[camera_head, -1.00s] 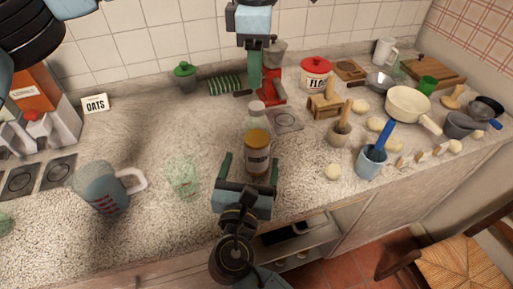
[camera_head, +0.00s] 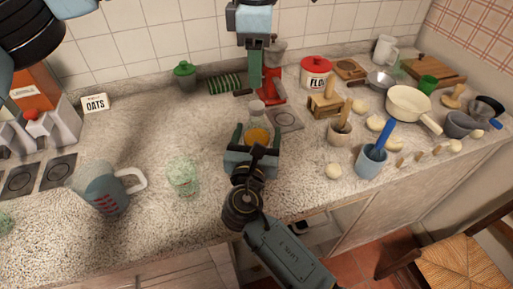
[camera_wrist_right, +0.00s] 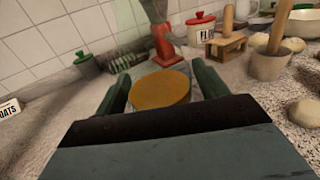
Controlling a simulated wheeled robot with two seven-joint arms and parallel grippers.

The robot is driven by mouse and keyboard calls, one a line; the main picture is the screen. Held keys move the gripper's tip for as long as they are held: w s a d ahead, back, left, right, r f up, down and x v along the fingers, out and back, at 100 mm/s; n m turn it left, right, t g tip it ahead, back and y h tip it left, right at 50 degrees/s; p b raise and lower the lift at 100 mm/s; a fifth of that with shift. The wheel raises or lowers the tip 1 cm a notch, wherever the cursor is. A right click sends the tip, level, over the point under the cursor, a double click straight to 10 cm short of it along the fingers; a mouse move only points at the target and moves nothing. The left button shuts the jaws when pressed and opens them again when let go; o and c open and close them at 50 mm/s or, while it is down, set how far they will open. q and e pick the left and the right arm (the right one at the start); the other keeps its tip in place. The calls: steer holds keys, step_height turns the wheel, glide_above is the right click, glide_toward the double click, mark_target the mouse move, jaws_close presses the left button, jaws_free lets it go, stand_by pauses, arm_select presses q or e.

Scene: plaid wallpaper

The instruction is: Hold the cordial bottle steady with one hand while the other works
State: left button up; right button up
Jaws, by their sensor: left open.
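The cordial bottle (camera_head: 257,134), clear with amber liquid, stands on the counter in the middle of the head view. My right gripper (camera_head: 257,138) reaches it from the front, with one dark green finger on each side. In the right wrist view the amber bottle (camera_wrist_right: 160,90) sits between the fingers; I cannot tell whether they touch it. The gripper's body hides the bottle's lower part and label. My left gripper (camera_head: 256,72) hangs, open and empty, above and behind the bottle, in front of the red grinder.
The red grinder (camera_head: 272,92) stands close behind the bottle. A green-tinted glass (camera_head: 183,176) and a measuring jug (camera_head: 104,190) are at left.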

mark_target(257, 105)
steer(key=c, duration=1.4)
jaws_close()
arm_select(q)
steer(key=m, duration=0.5)
steer(key=shift+m, duration=0.4)
steer(key=m, duration=0.5)
steer(key=shift+m, duration=0.3)
steer(key=m, duration=1.1)
steer(key=shift+f, duration=4)
